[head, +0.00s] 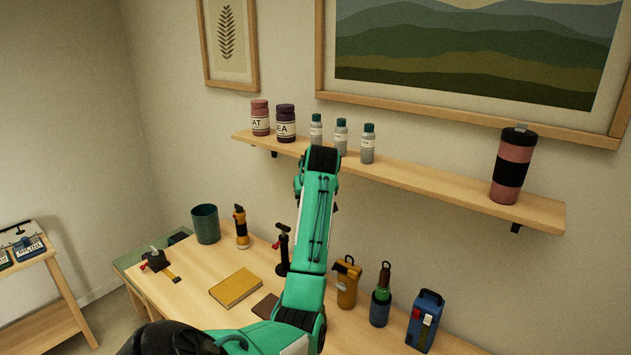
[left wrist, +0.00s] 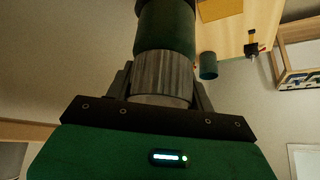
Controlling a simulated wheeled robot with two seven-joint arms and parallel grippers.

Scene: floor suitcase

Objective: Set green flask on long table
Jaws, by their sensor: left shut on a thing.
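The green flask (left wrist: 167,28) is a dark green cylinder with a grey ribbed neck or cap, seen at the top of the left wrist view. My left gripper (left wrist: 163,88) is shut on the grey part, one finger on each side. In the head view my green arm reaches up in front of the wall shelf; the gripper and flask are hidden behind it. The long table (head: 205,272) is light wood and stands against the wall below the shelf. My right gripper is not in view.
The shelf (head: 435,180) holds jars, small bottles and a pink tumbler (head: 513,165).

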